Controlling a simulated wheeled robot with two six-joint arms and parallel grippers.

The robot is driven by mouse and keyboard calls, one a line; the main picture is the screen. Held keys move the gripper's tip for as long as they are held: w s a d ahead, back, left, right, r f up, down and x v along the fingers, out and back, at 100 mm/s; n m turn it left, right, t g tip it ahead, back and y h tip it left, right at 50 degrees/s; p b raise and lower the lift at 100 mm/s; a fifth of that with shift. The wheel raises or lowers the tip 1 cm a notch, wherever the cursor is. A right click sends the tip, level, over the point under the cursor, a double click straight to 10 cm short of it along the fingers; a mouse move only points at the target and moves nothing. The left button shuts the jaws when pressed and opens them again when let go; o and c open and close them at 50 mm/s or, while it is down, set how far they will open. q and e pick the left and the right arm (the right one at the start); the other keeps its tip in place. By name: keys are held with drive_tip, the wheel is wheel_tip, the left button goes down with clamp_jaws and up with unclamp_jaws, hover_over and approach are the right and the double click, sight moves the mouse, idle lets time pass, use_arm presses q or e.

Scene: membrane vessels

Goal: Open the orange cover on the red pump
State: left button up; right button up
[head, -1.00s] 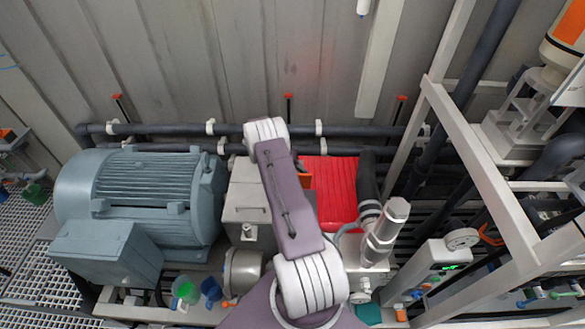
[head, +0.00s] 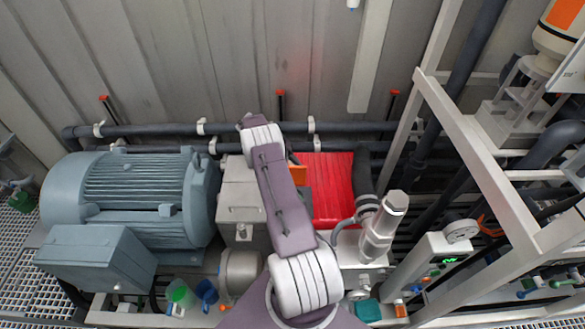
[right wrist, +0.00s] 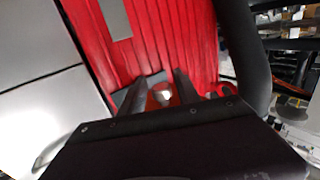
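The red pump (head: 334,190) lies right of centre in the head view, behind and right of my right arm. Its ribbed red housing also fills the upper part of the right wrist view (right wrist: 165,45). The orange cover (head: 298,174) shows as a small patch at the arm's edge, mostly hidden by it. In the right wrist view, my right gripper (right wrist: 161,92) has its two dark fingers apart. An orange-red part with a pale round spot lies between or just beyond them; contact cannot be told. My left gripper is not in view.
A large blue-grey motor (head: 135,200) stands left, beside a grey box (head: 238,200). A dark hose (head: 366,180) and a grey valve body (head: 382,225) stand close right of the pump. A white frame (head: 480,165) rises farther right. Dark pipes run behind, along the wall.

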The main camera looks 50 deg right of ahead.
idle(0.3)
drive_tip(key=b+v, duration=0.2)
drive_tip(key=v, duration=0.7)
